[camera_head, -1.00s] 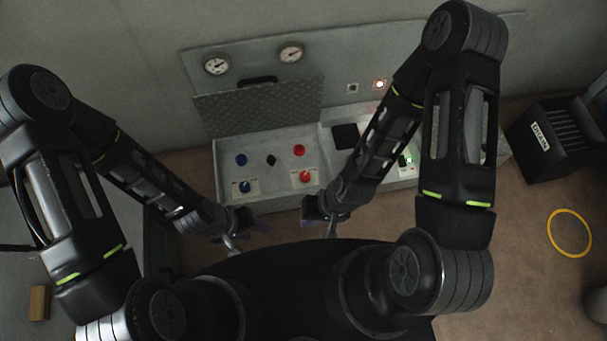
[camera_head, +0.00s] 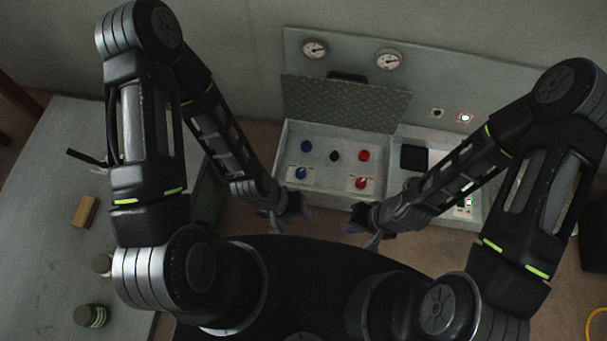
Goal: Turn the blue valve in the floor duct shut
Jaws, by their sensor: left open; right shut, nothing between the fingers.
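The floor duct (camera_head: 330,190) is an open grey box with its tread-plate lid (camera_head: 345,103) raised against the wall. Inside, a blue knob (camera_head: 306,146) sits at the back left, and a blue valve with a pointer (camera_head: 301,173) sits on a white label plate in front of it. A red knob (camera_head: 364,155) and a red valve (camera_head: 361,183) sit to the right, with a small black knob (camera_head: 335,155) between. My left gripper (camera_head: 284,221) is open and empty, in front of the duct's left end. My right gripper (camera_head: 368,237) is shut and empty, in front of its right part.
Two gauges (camera_head: 315,49) hang on the wall panel above. A panel with a black square (camera_head: 413,157), a red light (camera_head: 465,118) and a green light (camera_head: 468,202) adjoins the duct. A table (camera_head: 45,185) with a wooden block (camera_head: 84,212) and a green can (camera_head: 90,316) stands left.

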